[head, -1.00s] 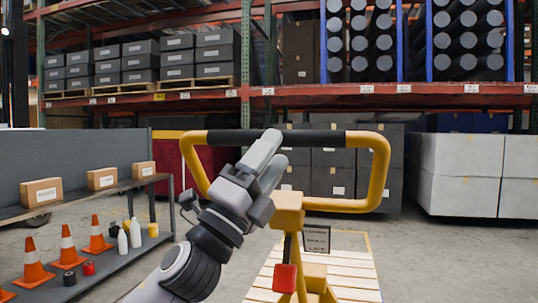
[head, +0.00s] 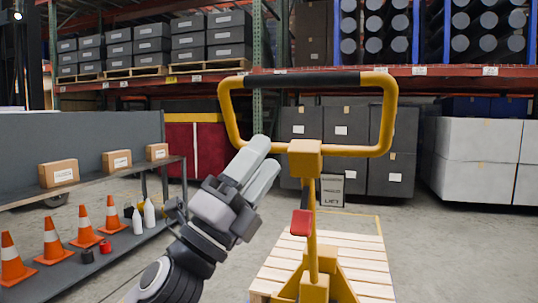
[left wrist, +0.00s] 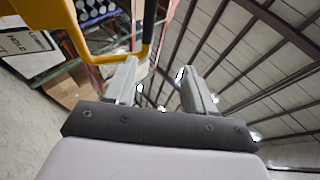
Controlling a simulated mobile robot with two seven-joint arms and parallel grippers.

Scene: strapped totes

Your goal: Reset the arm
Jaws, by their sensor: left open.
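My left gripper (head: 262,160) is in the middle of the head view, raised and pointing up and to the right. Its two fingers are apart with nothing between them. In the left wrist view its fingertips (left wrist: 158,78) also stand apart and empty, with ceiling and shelving behind. A yellow pallet jack handle loop (head: 391,115) with a black grip bar (head: 302,80) stands just right of and above the gripper. In the head view I cannot tell the exact gap between gripper and handle. My right gripper is not in view.
The yellow jack (head: 312,225) has a red lever (head: 301,222) and stands by a wooden pallet (head: 355,260). A shelf at left holds cardboard boxes (head: 59,173), orange cones (head: 85,228) and bottles. Grey totes (head: 341,122) and white crates (head: 475,150) stand behind. Floor is clear at right.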

